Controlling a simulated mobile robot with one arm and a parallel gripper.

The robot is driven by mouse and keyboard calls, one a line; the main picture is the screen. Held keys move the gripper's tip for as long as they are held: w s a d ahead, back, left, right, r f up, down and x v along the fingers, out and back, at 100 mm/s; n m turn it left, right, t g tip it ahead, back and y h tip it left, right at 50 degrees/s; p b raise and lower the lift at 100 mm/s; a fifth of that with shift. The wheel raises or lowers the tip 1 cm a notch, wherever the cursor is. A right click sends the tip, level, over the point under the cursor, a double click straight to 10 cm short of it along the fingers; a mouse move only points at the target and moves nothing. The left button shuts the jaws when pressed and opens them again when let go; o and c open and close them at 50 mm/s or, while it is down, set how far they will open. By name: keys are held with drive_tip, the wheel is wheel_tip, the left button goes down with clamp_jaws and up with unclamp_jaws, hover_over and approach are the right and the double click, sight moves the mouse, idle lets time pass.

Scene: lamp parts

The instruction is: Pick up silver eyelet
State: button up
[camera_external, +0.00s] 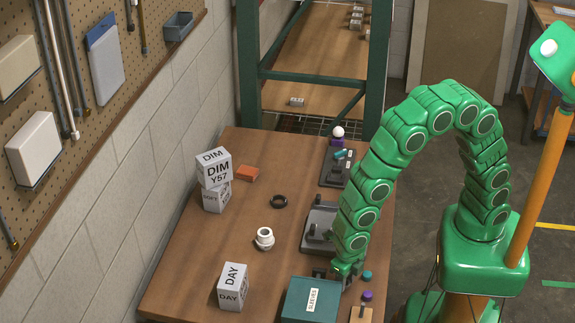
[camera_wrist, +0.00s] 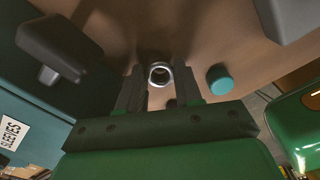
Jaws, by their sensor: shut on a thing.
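The silver eyelet (camera_wrist: 159,85) is a small shiny ring in the wrist view, between the two dark fingers of my gripper (camera_wrist: 158,78). My gripper is shut on it, one finger on each side. In the external view my gripper (camera_external: 345,270) is low near the table's right edge, beside the teal box labelled SLEEVES. I cannot make out the eyelet there; the gripper and arm hide it. Whether the eyelet still touches the table is unclear.
The teal SLEEVES box (camera_external: 311,299) stands close to the left of my gripper. A teal cylinder (camera_external: 367,275) and a purple piece (camera_external: 367,296) are close to the right. A grey fixture (camera_external: 320,229) lies behind. A white socket (camera_external: 264,239) and black ring (camera_external: 279,201) stand farther left.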

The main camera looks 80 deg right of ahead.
drive_tip(key=shift+r, duration=0.35)
wheel_tip(320, 180, up, 2)
drive_tip(key=shift+r, duration=0.2)
drive_tip(key=s+d+r, duration=0.7)
drive_tip(key=s+r, duration=0.2)
drive_tip(key=s, duration=0.3)
drive_tip(key=shift+d+r, duration=0.15)
drive_tip(key=shift+r, duration=0.15)
